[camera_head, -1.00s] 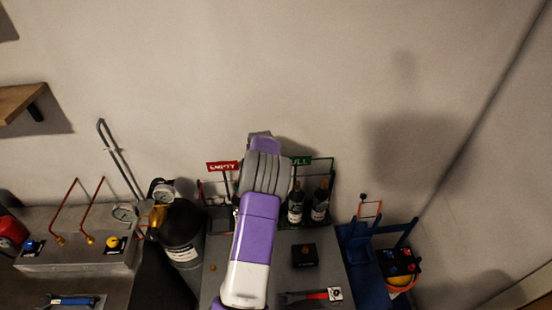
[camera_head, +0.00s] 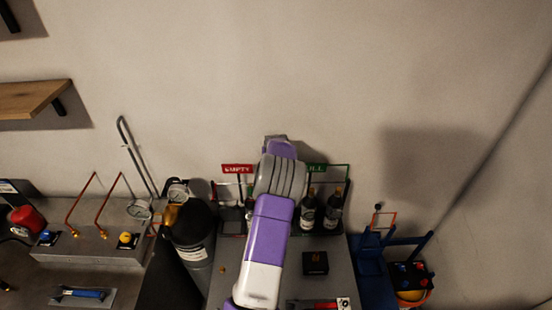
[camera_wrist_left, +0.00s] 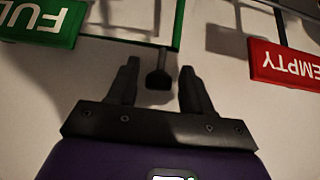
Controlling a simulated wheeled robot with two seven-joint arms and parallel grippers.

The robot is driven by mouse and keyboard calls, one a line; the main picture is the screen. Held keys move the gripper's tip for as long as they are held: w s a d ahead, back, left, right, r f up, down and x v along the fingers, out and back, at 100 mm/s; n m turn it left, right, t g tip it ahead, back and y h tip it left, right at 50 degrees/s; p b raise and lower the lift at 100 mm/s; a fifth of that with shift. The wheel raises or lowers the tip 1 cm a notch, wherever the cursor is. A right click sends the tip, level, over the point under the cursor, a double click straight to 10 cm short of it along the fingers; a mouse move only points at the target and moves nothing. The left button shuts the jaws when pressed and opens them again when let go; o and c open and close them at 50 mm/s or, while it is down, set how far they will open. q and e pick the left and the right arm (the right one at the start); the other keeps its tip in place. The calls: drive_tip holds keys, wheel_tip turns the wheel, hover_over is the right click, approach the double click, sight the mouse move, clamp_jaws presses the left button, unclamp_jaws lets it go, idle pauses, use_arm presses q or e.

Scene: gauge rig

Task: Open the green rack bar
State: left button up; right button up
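The rack's green bar carries the green FULL sign (camera_head: 322,170), partly hidden by my arm in the head view. In the left wrist view the picture is upside down: the FULL sign (camera_wrist_left: 45,20) is at upper left and the green bar (camera_wrist_left: 178,25) runs beside it. A short dark knob (camera_wrist_left: 158,79) on a stem sits between the fingers of my left gripper (camera_wrist_left: 160,70). The fingers are apart, with gaps on both sides of the knob. In the head view my purple and white arm hides this gripper. My right gripper is not in view.
The red EMPTY sign (camera_head: 237,169) stands left of my arm. Dark bottles (camera_head: 307,212) stand in the rack to its right. A black cylinder (camera_head: 190,235) with a gauge is at left. A small black box (camera_head: 315,263) and a blue stand (camera_head: 371,270) are at right.

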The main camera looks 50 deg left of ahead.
use_arm(q)
drive_tip(key=shift+d+r, duration=0.1)
drive_tip(key=shift+d, duration=0.05)
drive_tip(key=shift+s+d+r, duration=0.1)
drive_tip(key=shift+d+r, duration=0.15)
drive_tip(key=shift+r, duration=0.15)
drive_tip(key=v, duration=0.6)
drive_tip(key=shift+s+r, duration=0.15)
drive_tip(key=shift+s, duration=0.05)
drive_tip(key=shift+s, duration=0.1)
